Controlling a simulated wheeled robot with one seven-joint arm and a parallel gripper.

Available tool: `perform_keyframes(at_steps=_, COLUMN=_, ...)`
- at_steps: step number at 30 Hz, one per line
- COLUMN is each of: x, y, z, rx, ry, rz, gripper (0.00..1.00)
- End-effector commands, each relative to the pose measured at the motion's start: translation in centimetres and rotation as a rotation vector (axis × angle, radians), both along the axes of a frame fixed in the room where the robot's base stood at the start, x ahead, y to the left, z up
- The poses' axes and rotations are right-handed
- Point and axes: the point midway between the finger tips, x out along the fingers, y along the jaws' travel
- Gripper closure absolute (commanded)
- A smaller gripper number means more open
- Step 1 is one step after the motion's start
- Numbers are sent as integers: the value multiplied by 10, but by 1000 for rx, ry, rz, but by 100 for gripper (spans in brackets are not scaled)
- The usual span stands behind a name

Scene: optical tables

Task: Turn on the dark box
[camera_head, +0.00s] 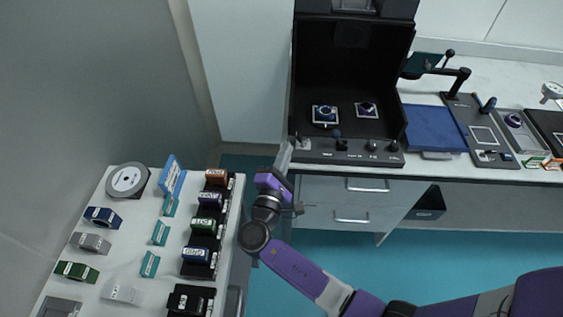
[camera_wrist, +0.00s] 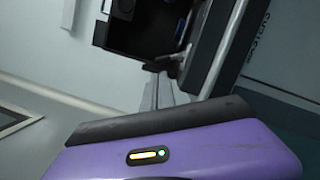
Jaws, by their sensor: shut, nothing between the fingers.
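The dark box (camera_head: 349,68) stands open at the front on the back bench, with its black interior in view. A front panel (camera_head: 357,157) with several small knobs or switches and tiny labels runs along its base. My gripper (camera_head: 287,148) is shut and empty, its pale fingers pointing up beside the left end of that panel. Contact with the panel cannot be told. In the wrist view my gripper (camera_wrist: 157,88) points at dark parts of the box (camera_wrist: 145,28), which are tilted and cut off. The panel's labels are too small to read.
Two small mounted devices (camera_head: 325,114) (camera_head: 367,109) sit inside the box. A blue pad (camera_head: 433,128) and tool trays lie to its right. A side table (camera_head: 125,210) at lower left holds several coloured blocks. Drawers (camera_head: 350,188) are under the bench; the teal floor is clear.

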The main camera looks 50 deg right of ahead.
Motion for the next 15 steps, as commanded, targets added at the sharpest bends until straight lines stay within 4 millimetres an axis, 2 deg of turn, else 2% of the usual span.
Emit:
perform_keyframes(at_steps=6, x=10, y=-21, z=3, rx=0, ry=1, rz=-1, gripper=100)
perform_keyframes(at_steps=15, x=12, y=-25, z=3, rx=0, ry=0, rz=0, gripper=100)
